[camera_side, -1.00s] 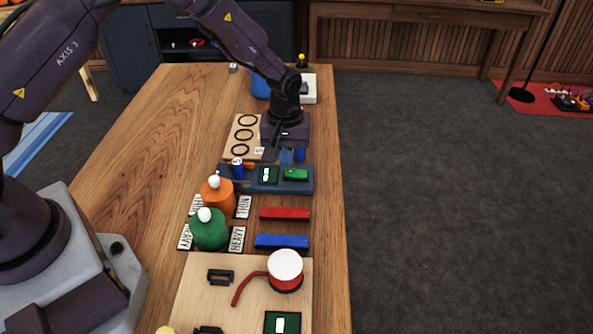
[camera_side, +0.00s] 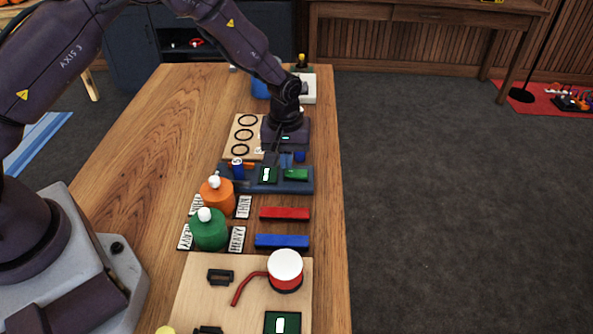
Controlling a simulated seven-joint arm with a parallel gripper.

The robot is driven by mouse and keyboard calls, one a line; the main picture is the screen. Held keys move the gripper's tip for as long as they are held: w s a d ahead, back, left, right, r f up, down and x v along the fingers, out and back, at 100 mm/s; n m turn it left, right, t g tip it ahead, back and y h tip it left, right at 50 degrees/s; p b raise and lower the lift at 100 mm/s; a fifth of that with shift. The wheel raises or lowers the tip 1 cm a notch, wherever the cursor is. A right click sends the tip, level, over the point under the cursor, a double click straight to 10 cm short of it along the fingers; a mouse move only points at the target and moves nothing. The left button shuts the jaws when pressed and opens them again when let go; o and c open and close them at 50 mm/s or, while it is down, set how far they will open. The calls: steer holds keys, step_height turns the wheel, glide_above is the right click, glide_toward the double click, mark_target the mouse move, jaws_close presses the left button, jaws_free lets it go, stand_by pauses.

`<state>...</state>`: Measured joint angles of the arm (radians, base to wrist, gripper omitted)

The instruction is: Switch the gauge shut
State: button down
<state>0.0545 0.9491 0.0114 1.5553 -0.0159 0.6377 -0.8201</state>
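A low dark blue unit (camera_side: 303,186) lies across the table. It carries a small dark panel with a lit white display (camera_side: 268,174) and a green block (camera_side: 296,174). This looks like the gauge, but no label is readable. My gripper (camera_side: 279,160) points down just behind the display panel, at the unit's far edge. Its dark body hides part of what is behind, and its fingertips are too small and dark to tell whether they touch the unit or how far apart they are.
A wooden board (camera_side: 205,290) holds a red-and-white round pot (camera_side: 285,272). The table's left side is clear.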

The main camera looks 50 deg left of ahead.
steer(key=shift+f, duration=0.9)
stand_by(0.3)
steer(key=shift+r, duration=3.5)
